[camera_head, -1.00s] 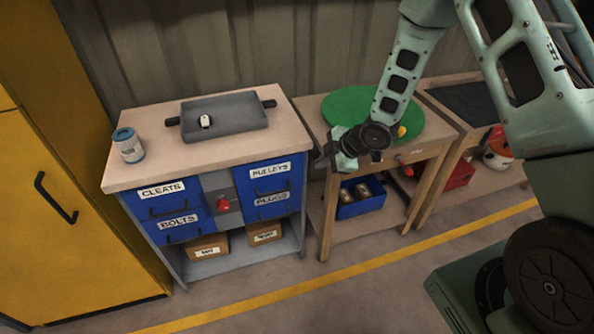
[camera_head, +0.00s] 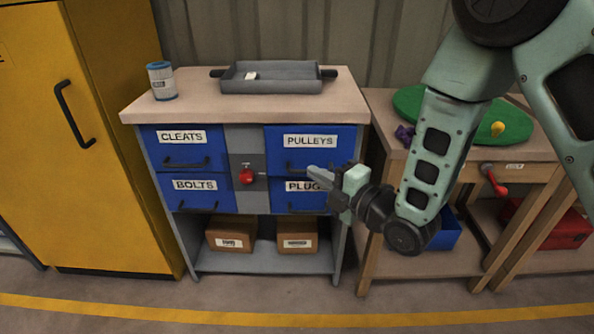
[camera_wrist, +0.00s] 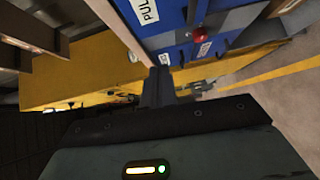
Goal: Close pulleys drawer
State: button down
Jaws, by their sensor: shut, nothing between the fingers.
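The pulleys drawer (camera_head: 285,142) is the upper right blue drawer of the cabinet, with a white PULLEYS label. Its front looks about flush with the cabinet; I cannot tell whether a small gap is there. In the wrist view its blue front (camera_wrist: 168,18) shows at the top with part of the label. My gripper (camera_head: 312,171) is shut and empty, in front of the lower part of this drawer and the top of the plugs drawer (camera_head: 277,201). It points left across them and partly hides the PLUGS label. The shut fingers (camera_wrist: 158,86) also show in the wrist view. I cannot tell contact.
The cabinet top (camera_head: 200,108) holds a grey tray (camera_head: 270,86) and a can (camera_head: 162,82). A red knob (camera_head: 246,177) sits between the drawer columns. A wooden table (camera_head: 520,172) stands at right, a yellow locker (camera_head: 100,190) at left. The floor in front is clear.

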aim_at(287, 142)
jog(key=x, duration=0.4)
jog(key=b+x, duration=0.1)
jog(key=x, duration=0.2)
jog(key=w+d+x, duration=0.1)
jog(key=x, duration=0.3)
jog(key=shift+w+a+b, duration=0.15)
jog(key=shift+w+b, duration=0.15)
jog(key=shift+b, duration=0.1)
jog(key=shift+w+r, duration=0.15)
jog(key=shift+w, duration=0.5)
jog(key=shift+w+b, duration=0.55)
jog(key=shift+w, duration=0.5)
jog(key=shift+w+r, duration=0.1)
jog(key=shift+w, duration=0.2)
jog(key=shift+d, duration=0.2)
